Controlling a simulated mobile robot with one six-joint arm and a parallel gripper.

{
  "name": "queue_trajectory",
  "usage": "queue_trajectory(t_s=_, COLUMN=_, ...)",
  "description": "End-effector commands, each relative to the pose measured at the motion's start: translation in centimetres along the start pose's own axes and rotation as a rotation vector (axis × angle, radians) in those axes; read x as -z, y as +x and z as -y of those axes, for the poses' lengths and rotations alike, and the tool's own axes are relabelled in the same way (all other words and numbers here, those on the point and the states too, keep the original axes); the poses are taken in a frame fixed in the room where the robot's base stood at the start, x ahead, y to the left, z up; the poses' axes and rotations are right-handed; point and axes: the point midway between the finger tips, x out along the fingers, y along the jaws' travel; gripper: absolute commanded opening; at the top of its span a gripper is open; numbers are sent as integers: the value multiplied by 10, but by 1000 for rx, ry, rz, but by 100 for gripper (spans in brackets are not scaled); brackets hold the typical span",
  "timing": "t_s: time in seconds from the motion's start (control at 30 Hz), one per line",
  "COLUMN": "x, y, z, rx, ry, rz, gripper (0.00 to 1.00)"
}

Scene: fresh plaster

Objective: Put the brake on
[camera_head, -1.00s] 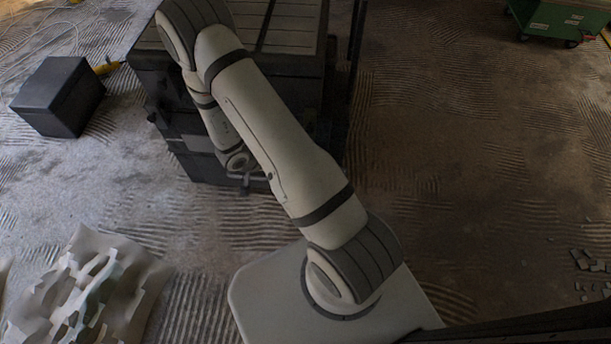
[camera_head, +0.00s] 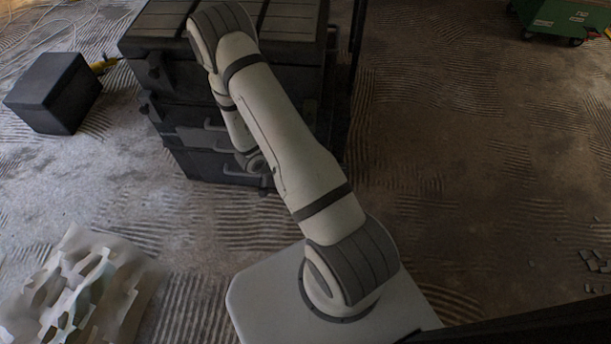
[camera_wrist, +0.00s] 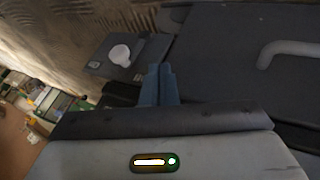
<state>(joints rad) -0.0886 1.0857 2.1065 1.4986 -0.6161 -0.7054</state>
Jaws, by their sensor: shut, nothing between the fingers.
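A dark stacked tool chest (camera_head: 190,105) with drawers and bar handles stands in front of me, partly behind my arm. In the wrist view, my gripper (camera_wrist: 158,84) shows blue fingers pressed together, with nothing between them. Just beyond and to the left of the fingers is a small dark plate bearing a pale round knob (camera_wrist: 120,54). I cannot tell for certain whether this is the brake, or whether the fingers touch the plate. A grey bar handle (camera_wrist: 288,50) is on the dark face to the right. In the head view my arm hides the fingertips.
A black box (camera_head: 54,92) with a yellow item behind it stands at the left. Torn pale sheeting (camera_head: 80,285) lies at the front left. A green wheeled cart (camera_head: 552,18) is at the back right. Ridged floor at the right is mostly clear, with rubble (camera_head: 595,260) at its edge.

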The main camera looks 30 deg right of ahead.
Motion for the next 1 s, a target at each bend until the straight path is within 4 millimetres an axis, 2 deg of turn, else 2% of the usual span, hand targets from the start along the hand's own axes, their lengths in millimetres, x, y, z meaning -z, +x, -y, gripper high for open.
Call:
queue_trajectory(t_s=0.03, x=-3, y=16, z=1, rx=-2, ry=2, rz=2, gripper=0)
queue_trajectory(t_s=0.07, x=-3, y=21, z=1, rx=-2, ry=1, rz=2, gripper=0)
queue_trajectory(t_s=0.3, x=-2, y=35, z=-28, rx=-2, ry=3, rz=1, gripper=0)
queue_trajectory(t_s=0.7, x=-1, y=36, z=-35, rx=-1, ry=2, rz=1, gripper=0)
queue_trajectory(t_s=1.0, x=6, y=33, z=-27, rx=28, ry=2, rz=0, gripper=0)
